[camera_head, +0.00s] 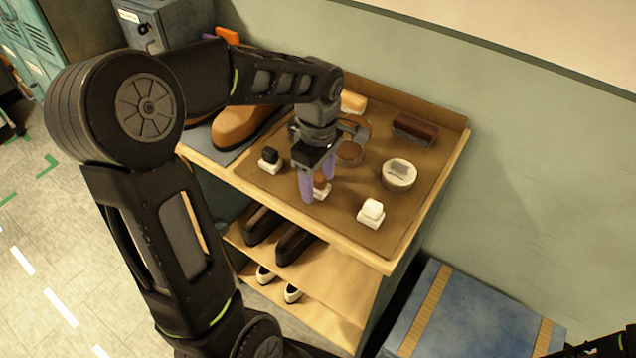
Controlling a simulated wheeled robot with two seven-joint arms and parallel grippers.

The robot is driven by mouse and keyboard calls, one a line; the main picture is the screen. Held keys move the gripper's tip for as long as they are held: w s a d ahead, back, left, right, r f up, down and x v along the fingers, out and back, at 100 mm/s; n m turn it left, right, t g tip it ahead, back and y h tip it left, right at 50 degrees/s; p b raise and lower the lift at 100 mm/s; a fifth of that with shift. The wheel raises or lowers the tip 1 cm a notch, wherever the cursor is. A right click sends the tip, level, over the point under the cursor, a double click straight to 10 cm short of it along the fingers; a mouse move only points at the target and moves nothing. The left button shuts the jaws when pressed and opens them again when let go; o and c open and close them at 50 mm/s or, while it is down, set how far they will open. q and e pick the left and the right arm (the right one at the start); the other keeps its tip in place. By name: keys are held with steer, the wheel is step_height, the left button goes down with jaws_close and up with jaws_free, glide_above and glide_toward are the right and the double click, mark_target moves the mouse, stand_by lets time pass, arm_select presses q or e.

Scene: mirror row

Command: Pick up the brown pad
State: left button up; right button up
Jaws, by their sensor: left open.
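The brown pad (321,180) sits on a small white block (321,193) near the front edge of the brown mat on the shelf top. My left gripper (318,189) points down at it with its purple fingers apart. One finger is at the pad's left and front, the other behind it. The fingers and gripper body hide part of the pad, and I cannot tell whether they touch it. A black pad (270,155) on a white block is to the left, and a white pad (373,208) on a white block is to the right.
On the mat (420,215) are a round tin (398,174), a dark brush (415,128) and an open brown tin (350,152). A tan shoe (240,127) stands at the left. Dark shoes (295,243) are on the shelf below. A blue box (470,315) is at the lower right.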

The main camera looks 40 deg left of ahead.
mark_target(318, 175)
arm_select(q)
steer(key=shift+c, duration=0.6)
jaws_close()
steer(key=shift+r, duration=0.1)
step_height(318, 175, up, 10)
steer(key=shift+f+b, duration=0.1)
steer(key=shift+b, duration=0.2)
stand_by(0.5)
steer(key=c, duration=0.5)
jaws_free()
steer(key=shift+c, duration=0.2)
steer(key=c, duration=0.6)
